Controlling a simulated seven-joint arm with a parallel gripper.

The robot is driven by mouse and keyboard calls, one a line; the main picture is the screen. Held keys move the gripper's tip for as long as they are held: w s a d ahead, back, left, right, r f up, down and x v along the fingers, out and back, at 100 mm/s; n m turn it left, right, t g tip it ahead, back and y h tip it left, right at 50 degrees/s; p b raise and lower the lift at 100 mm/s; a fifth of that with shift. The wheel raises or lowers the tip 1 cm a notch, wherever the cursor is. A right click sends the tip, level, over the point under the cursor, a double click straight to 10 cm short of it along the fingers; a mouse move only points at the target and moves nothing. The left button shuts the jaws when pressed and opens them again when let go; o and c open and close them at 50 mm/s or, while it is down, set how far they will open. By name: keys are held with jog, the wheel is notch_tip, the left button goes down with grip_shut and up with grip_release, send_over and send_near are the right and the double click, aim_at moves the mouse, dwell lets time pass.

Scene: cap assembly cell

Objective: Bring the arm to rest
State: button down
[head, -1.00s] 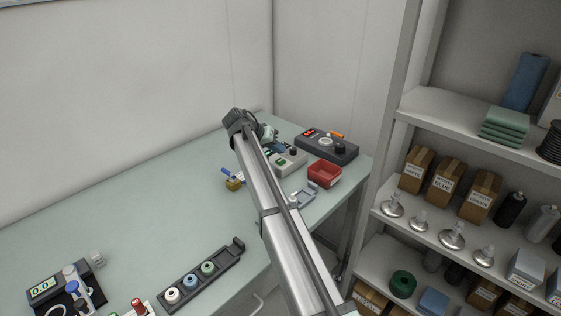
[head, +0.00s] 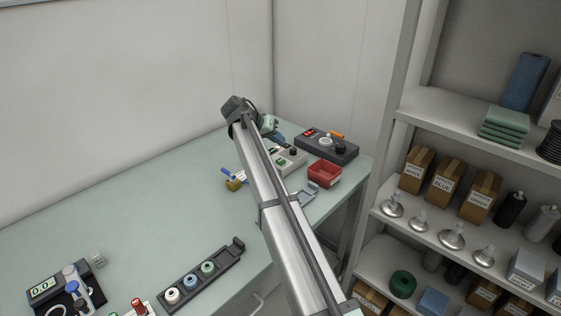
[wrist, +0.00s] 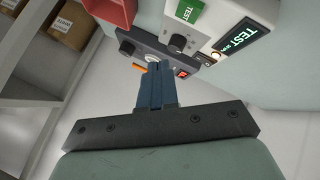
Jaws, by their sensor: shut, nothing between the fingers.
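My gripper (head: 276,137) shows in the head view past the end of my raised arm, above the far part of the pale green bench (head: 130,205), partly hidden by the arm. In the wrist view my gripper (wrist: 153,70) has its blue fingers together with nothing between them. The fingers point toward the test unit and the dark device behind it, and look clear of both.
The grey test unit (wrist: 220,30), dark device (head: 327,146) and red bin (head: 325,174) stand at the bench's far right. A rack of rings (head: 203,276) and a scale (head: 60,292) lie nearer. Loaded shelves (head: 460,140) stand at right.

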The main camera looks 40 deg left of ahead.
dwell(0.3)
jog(key=shift+g+h, duration=0.3)
jog(key=shift+h, duration=0.6)
jog(key=d+f, duration=0.2)
jog(key=d, duration=0.6)
jog(key=d+f, duration=0.3)
jog(key=d, duration=0.5)
jog(key=w+d+f, duration=0.1)
jog(key=d+f, duration=0.1)
jog(key=d, duration=0.7)
jog(key=shift+f, duration=0.25)
jog(key=s+d+f+g+h, duration=0.15)
jog(key=d+f+g, duration=0.55)
jog(key=d+f, duration=2.5)
jog(key=s+d+f+m+g+y, duration=0.2)
jog(key=s+d+f+m+g, duration=0.15)
jog(key=s+d+f, duration=1.15)
jog(key=s+d+f+m+g+y, duration=0.1)
jog(key=s+d, duration=0.3)
jog(key=s, duration=0.6)
jog(key=s+d+f+m+g+y, duration=0.1)
jog(key=s+d+f+g+y, duration=0.1)
jog(key=s, duration=0.8)
jog(key=shift+s+d+f+g+y, duration=0.15)
jog(key=shift+s+d+g+y, duration=0.1)
jog(key=shift+d+g+y, duration=0.45)
jog(key=shift+d, duration=0.25)
